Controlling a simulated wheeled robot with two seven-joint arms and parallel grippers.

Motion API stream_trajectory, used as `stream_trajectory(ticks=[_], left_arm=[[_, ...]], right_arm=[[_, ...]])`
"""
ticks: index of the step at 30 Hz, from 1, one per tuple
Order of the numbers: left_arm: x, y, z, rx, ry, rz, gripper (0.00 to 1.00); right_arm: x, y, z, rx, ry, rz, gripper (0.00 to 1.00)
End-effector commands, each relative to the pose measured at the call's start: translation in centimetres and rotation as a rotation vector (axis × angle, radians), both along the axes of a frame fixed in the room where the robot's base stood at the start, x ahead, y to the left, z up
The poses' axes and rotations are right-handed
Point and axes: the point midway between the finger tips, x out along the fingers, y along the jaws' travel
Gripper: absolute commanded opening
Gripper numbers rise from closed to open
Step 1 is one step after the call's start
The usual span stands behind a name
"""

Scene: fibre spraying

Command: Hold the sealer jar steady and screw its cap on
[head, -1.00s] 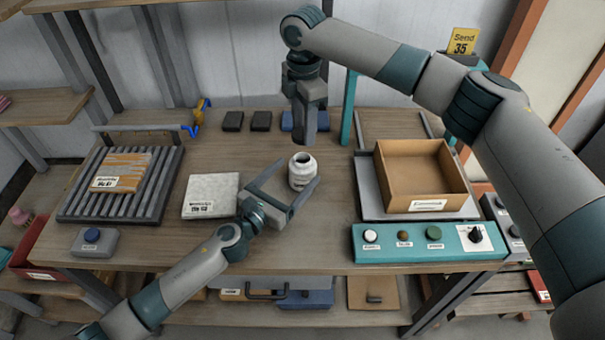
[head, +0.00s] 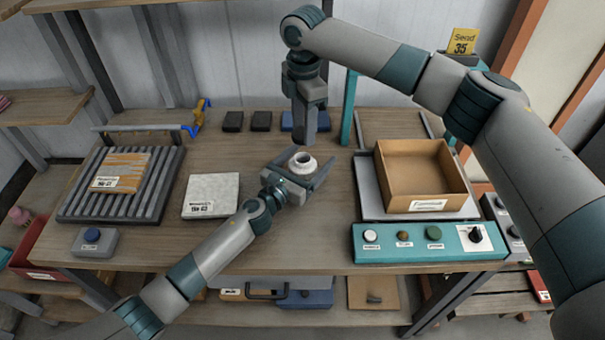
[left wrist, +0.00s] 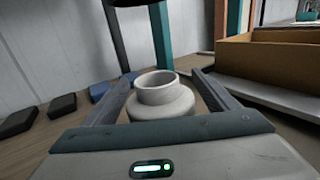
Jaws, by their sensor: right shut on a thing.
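The white sealer jar (head: 303,164) stands upright on the bench, its mouth open and bare. It also shows in the left wrist view (left wrist: 162,98). My left gripper (head: 306,172) lies low around the jar, one finger on each side. Its fingers are open, with small gaps to the jar in the left wrist view. My right gripper (head: 308,136) points down just behind and above the jar, shut on the cap, which is mostly hidden. A dark edge at the top of the left wrist view may be part of it.
A cardboard box (head: 378,170) on a grey tray stands to the right, above a teal button panel (head: 430,254). A white labelled block (head: 212,194) and a slatted rack (head: 72,204) lie to the left. Dark blocks (head: 261,121) sit at the back. A teal post (head: 348,110) rises behind the jar.

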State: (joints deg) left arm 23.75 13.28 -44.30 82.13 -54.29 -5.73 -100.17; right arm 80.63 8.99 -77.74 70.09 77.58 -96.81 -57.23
Motion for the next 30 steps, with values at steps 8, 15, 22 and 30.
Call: stream_trajectory(ticks=[8,15,22,30], left_arm=[[0.0,0.0,0.0,0.000,0.000,0.000,0.18],[0.0,0.0,0.0,0.000,0.000,0.000,0.18],[0.0,0.0,0.0,0.000,0.000,0.000,0.18],[0.0,0.0,0.0,0.001,0.001,0.000,0.18]], right_arm=[[0.0,0.0,0.0,0.000,0.000,0.000,0.19],[-0.1,0.0,-1.2,0.000,0.002,0.000,0.19],[-0.1,0.0,-4.0,0.001,0.003,0.000,0.19],[0.0,0.0,-4.9,0.000,-0.001,0.000,0.19]])
